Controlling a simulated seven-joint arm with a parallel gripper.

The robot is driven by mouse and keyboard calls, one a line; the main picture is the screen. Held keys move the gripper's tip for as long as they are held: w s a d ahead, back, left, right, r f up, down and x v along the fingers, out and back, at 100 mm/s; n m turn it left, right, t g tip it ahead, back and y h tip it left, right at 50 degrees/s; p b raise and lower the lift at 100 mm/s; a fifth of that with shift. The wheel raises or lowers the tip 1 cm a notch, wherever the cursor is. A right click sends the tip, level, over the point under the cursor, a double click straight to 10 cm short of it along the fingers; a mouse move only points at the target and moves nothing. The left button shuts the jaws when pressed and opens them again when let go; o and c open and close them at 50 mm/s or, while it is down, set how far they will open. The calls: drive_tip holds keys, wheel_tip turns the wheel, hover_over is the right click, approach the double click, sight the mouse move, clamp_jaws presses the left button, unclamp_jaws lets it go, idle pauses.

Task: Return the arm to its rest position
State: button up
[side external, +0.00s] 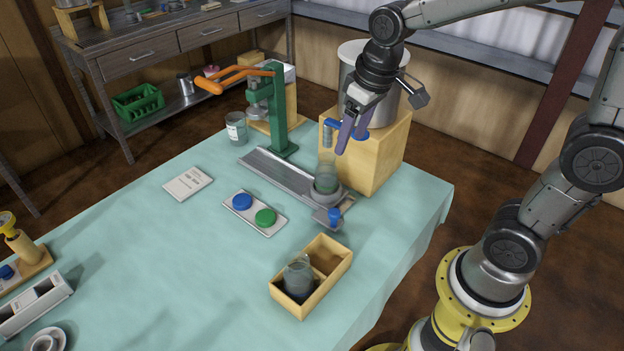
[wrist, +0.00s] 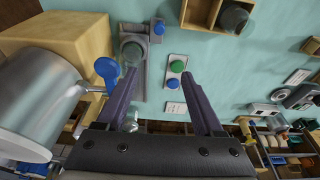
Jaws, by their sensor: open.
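My gripper (side external: 352,132) is open and empty, raised in front of the metal urn on its wooden block. It also shows in the wrist view (wrist: 160,92), fingers apart with nothing between them. A glass jar (side external: 326,177) stands on the round holder of the metal rail, below my gripper. Another glass jar (side external: 298,278) sits in the near part of the wooden box (side external: 337,283); the box's other part looks empty. A blue lid (side external: 242,201) and a green lid (side external: 265,217) lie on a small grey plate.
The metal urn (side external: 350,68) with a blue tap handle (side external: 360,132) is close beside my gripper. A green press (side external: 279,115) with an orange lever stands behind the rail. A can (side external: 236,129) and a white card (side external: 188,183) are farther left. The table's front middle is clear.

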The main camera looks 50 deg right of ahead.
drive_tip(key=s+r+t, duration=0.2)
drive_tip(key=s+r, duration=0.1)
drive_tip(key=s, duration=1.2)
drive_tip(key=shift+s+a+t, duration=0.3)
drive_tip(key=shift+s+t, duration=0.1)
drive_tip(key=shift+r, duration=0.1)
